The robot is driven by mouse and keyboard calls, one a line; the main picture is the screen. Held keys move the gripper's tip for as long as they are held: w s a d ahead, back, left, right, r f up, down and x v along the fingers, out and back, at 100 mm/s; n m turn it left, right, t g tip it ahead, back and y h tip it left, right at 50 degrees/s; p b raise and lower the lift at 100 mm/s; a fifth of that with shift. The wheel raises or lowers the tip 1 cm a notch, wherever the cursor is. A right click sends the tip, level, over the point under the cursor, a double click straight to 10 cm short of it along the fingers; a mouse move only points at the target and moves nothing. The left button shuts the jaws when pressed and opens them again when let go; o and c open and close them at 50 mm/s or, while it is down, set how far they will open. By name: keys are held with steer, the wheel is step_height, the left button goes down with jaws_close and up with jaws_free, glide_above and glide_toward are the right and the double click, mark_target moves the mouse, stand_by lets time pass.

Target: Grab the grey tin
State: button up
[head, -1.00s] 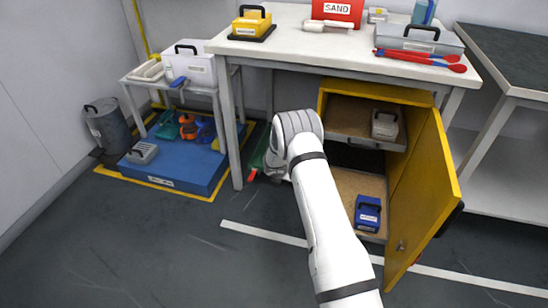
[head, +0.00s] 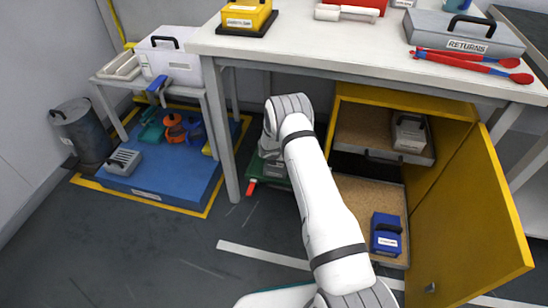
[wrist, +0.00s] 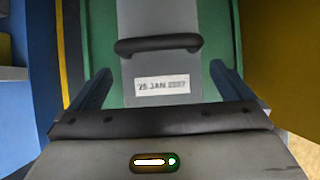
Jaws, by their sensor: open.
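A grey tin (wrist: 160,75) with a black handle and a white date label lies on a green surface in the wrist view. It is partly visible beyond my arm in the head view (head: 274,169), under the table. My gripper (wrist: 158,78) is open, its two blue-grey fingers on either side of the tin, with green showing between each finger and the tin. Contact is not visible. The lower part of the tin is out of the wrist view. In the head view my arm hides the gripper.
A yellow cabinet (head: 458,107) with its door open stands right of my arm, holding a grey box (head: 408,132) above and a blue box (head: 386,234) below. A table leg (head: 220,130) stands just left. Another grey box (head: 123,162) lies on a blue platform (head: 150,186).

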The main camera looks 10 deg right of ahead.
steer(key=x, duration=0.3)
steer(key=shift+b, duration=0.4)
steer(key=shift+b+x, duration=1.1)
steer(key=shift+x, duration=1.2)
steer(key=c, duration=1.5)
steer(key=shift+w+r, duration=0.1)
steer(key=shift+r, duration=0.1)
